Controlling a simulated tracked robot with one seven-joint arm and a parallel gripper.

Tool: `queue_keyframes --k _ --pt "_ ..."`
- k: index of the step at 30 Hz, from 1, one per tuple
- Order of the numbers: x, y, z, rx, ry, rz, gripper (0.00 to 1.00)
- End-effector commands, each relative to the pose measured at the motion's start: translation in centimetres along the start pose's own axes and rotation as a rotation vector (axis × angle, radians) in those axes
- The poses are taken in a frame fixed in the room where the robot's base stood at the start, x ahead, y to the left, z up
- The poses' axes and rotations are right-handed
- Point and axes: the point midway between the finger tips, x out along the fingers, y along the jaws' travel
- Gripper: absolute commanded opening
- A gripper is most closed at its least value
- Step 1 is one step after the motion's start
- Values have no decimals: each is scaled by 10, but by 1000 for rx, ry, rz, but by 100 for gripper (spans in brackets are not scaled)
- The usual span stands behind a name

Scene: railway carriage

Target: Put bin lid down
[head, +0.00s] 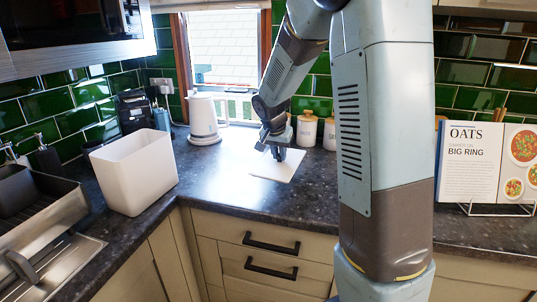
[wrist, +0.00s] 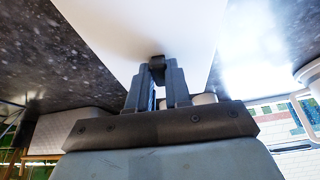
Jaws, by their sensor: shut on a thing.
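The bin lid (head: 272,172) is a flat white panel over the dark worktop, in front of the window. In the wrist view the lid (wrist: 120,30) fills the upper middle. My gripper (head: 279,153) is above the lid, pointing down. In the wrist view my gripper (wrist: 157,75) is shut on the lid's small dark handle (wrist: 157,62). The lid looks roughly level and at or close to the worktop; I cannot tell whether it touches. The white bin (head: 137,172) stands open-topped on the worktop to the left, apart from the lid.
A white kettle (head: 203,119) stands behind and left of the lid. Lidded canisters (head: 307,130) stand behind and right. A sink with a dish rack (head: 30,208) is at the left, and a cookbook (head: 490,163) is at the right. The worktop (head: 225,185) between bin and lid is clear.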

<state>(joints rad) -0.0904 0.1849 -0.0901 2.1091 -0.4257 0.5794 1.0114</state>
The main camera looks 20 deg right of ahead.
Motion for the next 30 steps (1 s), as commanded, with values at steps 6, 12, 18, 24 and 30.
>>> queue_keyframes --k 6,12,18,24,30 --pt "12 -6 11 -14 0 -1 0" --pt "29 -8 20 -18 0 -3 0" --pt "45 -8 27 -18 -1 -4 0" --pt "54 -9 30 -18 1 -4 0" --pt "57 -9 32 -18 1 -5 0"
